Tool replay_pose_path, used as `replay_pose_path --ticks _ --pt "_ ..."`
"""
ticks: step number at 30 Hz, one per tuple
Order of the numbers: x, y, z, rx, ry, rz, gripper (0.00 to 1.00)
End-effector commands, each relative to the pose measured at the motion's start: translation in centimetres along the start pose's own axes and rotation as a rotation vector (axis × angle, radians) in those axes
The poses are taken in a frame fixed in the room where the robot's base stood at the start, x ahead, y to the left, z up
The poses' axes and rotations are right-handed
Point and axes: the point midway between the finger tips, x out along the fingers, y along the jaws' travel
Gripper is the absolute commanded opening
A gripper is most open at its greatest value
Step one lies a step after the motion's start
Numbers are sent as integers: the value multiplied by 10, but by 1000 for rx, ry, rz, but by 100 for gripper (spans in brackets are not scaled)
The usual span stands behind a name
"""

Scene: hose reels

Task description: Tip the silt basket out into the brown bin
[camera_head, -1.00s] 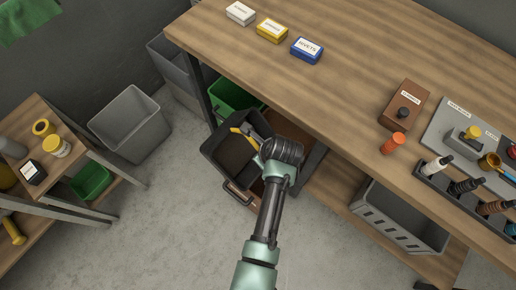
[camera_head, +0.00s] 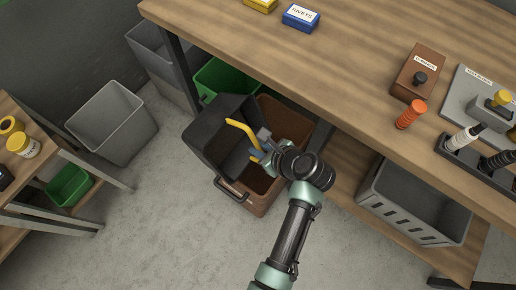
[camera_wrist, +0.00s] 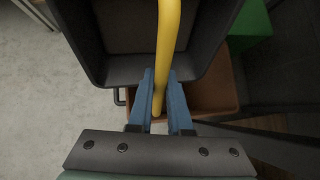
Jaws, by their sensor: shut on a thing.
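The silt basket is a dark, square-sided tub (camera_head: 207,136) with a yellow handle (camera_head: 240,128). My gripper (camera_head: 262,152) is shut on that handle. The basket hangs tilted over the left part of the brown bin (camera_head: 262,203), with its open side facing right and toward my arm. In the wrist view the blue fingers (camera_wrist: 160,92) close around the yellow handle (camera_wrist: 167,40), and the dark basket (camera_wrist: 122,72) fills the upper middle. The brown bin (camera_wrist: 207,98) shows below and behind it. I cannot make out silt inside the basket.
The wooden bench (camera_head: 300,65) overhangs the bin's far side, its leg (camera_head: 183,70) close to the basket. A green bin (camera_head: 222,78) stands behind. A grey bin (camera_head: 110,122) stands left, and a grey slotted crate (camera_head: 415,205) sits on the lower shelf at right. Floor in front is clear.

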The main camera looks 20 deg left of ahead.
Motion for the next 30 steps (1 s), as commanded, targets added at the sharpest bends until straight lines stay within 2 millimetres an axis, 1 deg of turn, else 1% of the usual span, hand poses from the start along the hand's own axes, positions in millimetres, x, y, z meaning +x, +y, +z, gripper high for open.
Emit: replay_pose_path --ticks 1,27,30 --pt "6 0 -6 2 -16 -2 0" --pt "30 2 -38 43 -263 16 0" --pt "38 3 -45 54 -315 23 0"
